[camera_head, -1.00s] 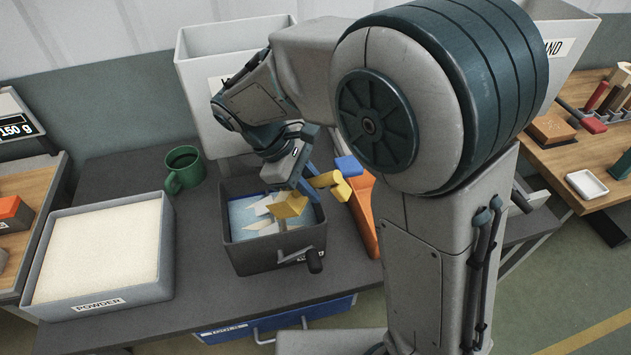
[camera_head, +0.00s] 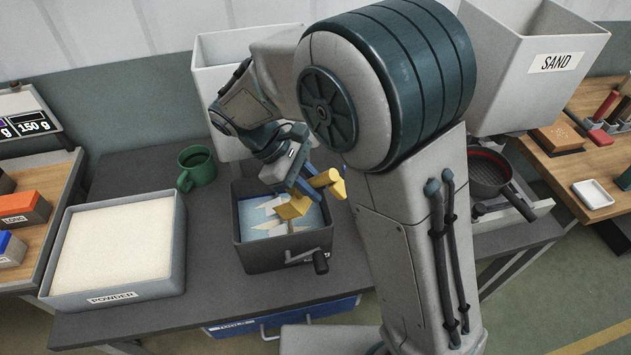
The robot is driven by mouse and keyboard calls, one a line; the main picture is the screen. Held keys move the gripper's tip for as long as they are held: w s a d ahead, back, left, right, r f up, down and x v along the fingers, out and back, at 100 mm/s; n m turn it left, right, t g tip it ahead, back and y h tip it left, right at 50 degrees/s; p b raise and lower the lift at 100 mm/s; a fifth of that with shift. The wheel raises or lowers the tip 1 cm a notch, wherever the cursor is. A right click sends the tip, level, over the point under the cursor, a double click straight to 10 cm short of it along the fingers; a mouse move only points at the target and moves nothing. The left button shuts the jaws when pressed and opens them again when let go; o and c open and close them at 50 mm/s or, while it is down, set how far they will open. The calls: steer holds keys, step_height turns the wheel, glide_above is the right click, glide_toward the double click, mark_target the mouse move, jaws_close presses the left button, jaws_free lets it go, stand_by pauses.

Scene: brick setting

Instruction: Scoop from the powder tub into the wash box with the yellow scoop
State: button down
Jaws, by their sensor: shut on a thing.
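The powder tub (camera_head: 178,272), a grey tub labelled POWDER, stands at the left of the dark table and is full of pale powder. The wash box (camera_head: 285,256), a dark grey box with a crank on its front, stands right of it, with blue and pale pieces inside. My gripper (camera_head: 308,188) is over the wash box, shut on the yellow scoop (camera_head: 294,208). The scoop's head is over the box opening; whether it holds powder I cannot tell.
A green mug (camera_head: 197,167) stands behind, between tub and box. A white bin (camera_head: 222,50) and a SAND bin (camera_head: 555,90) stand at the back. A dark pan (camera_head: 488,172) is at the right. A blue drawer (camera_head: 285,316) is below the tabletop.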

steer(key=shift+w+a+r, duration=0.1)
steer(key=shift+a, duration=0.05)
steer(key=shift+r+t+y+b, duration=0.5)
steer(key=shift+y+b, duration=0.25)
steer(key=shift+y, duration=0.45)
steer(key=r+t+y+b, duration=0.1)
steer(key=y+b, duration=0.1)
steer(key=y, duration=0.1)
steer(key=shift+r, duration=0.15)
steer(key=shift+r+t+y+b, duration=0.3)
steer(key=shift+b, duration=0.05)
